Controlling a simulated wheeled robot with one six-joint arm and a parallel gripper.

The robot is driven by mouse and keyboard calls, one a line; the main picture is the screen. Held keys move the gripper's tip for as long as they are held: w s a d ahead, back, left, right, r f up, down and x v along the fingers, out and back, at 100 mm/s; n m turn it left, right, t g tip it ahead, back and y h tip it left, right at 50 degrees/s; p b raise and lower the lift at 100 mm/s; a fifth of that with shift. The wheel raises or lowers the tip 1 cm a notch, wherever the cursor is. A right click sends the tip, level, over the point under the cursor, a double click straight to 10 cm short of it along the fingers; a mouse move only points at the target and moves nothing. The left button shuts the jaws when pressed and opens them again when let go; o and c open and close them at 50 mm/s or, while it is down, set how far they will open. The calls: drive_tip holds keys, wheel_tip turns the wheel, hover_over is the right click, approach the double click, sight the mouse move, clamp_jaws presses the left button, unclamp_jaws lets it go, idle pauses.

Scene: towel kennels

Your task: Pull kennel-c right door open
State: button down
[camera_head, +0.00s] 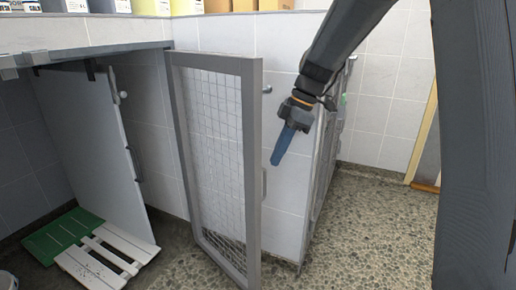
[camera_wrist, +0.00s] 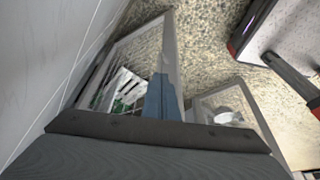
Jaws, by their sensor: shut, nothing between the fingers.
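A grey-framed wire-mesh door (camera_head: 250,170) stands swung out from the kennel in the middle of the head view. I cannot tell by a label whether it is the kennel-c right door. A small vertical handle (camera_head: 264,185) shows at its right edge. My gripper (camera_head: 280,157), with blue fingers, is shut and empty, to the right of the door's upper part, pointing down. In the wrist view the blue fingers (camera_wrist: 162,98) point at a mesh door with a grey frame (camera_wrist: 172,55). Contact between fingers and door cannot be told.
Inside the open kennel at left lie a green slatted board (camera_head: 62,236) and a white slatted board (camera_head: 108,262), beside a grey partition panel (camera_head: 100,150). A second mesh door (camera_wrist: 205,100) shows in the wrist view, with a white bowl behind it. Pebbled floor (camera_head: 355,235) is clear at right.

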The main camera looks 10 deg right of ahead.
drive_tip(key=s+a+f+n+g+h+p, duration=0.1)
drive_tip(key=s+a+f+h, duration=0.15)
drive_tip(key=s, duration=0.35)
drive_tip(key=s+a+f+h+p, duration=0.1)
drive_tip(key=s+a+h, duration=0.15)
drive_tip(key=s, duration=0.35)
drive_tip(key=s+a+f+n+g+h+p, duration=0.1)
drive_tip(key=s+h, duration=0.3)
drive_tip(key=s, duration=0.3)
drive_tip(key=n+t+h+p, duration=0.75)
drive_tip(key=n+t, duration=0.65)
drive_tip(key=n, duration=0.9)
approach(236, 136)
drive_tip(key=shift+h, duration=0.95)
drive_tip(key=b+x, duration=0.4)
drive_tip(key=f+b+x, duration=0.1)
drive_tip(key=b+x, duration=0.1)
drive_tip(key=shift+w+a+f, duration=0.1)
drive_tip(key=shift+w+a, duration=0.05)
drive_tip(key=shift+w, duration=0.25)
